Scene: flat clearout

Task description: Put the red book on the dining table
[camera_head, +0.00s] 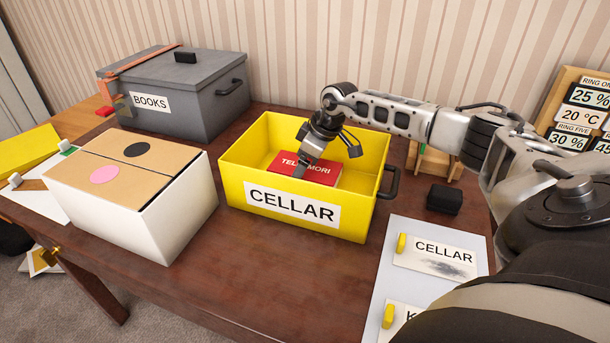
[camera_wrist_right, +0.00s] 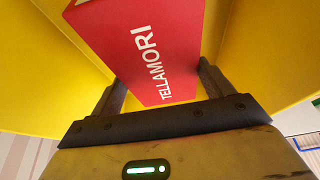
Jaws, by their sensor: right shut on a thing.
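The red book (camera_head: 322,173), lettered TELLAMORI, is inside the yellow crate (camera_head: 233,182) labelled CELLAR. My right gripper (camera_head: 306,165) reaches down into the crate and is shut on the book. In the right wrist view the red book (camera_wrist_right: 160,50) lies between the two dark fingers of the gripper (camera_wrist_right: 163,88), with yellow crate walls around it. Whether the book touches the crate floor cannot be told. The crate stands on a dark brown wooden table (camera_head: 240,270); whether this is the dining table cannot be told. My left gripper is not in view.
A white box (camera_head: 160,225) with cardboard flaps stands left of the crate. A grey lidded box (camera_head: 215,100) labelled BOOKS is behind it. Right of the crate are a black small box (camera_head: 444,199) and a pale sheet (camera_head: 402,275) with cards. The front table middle is clear.

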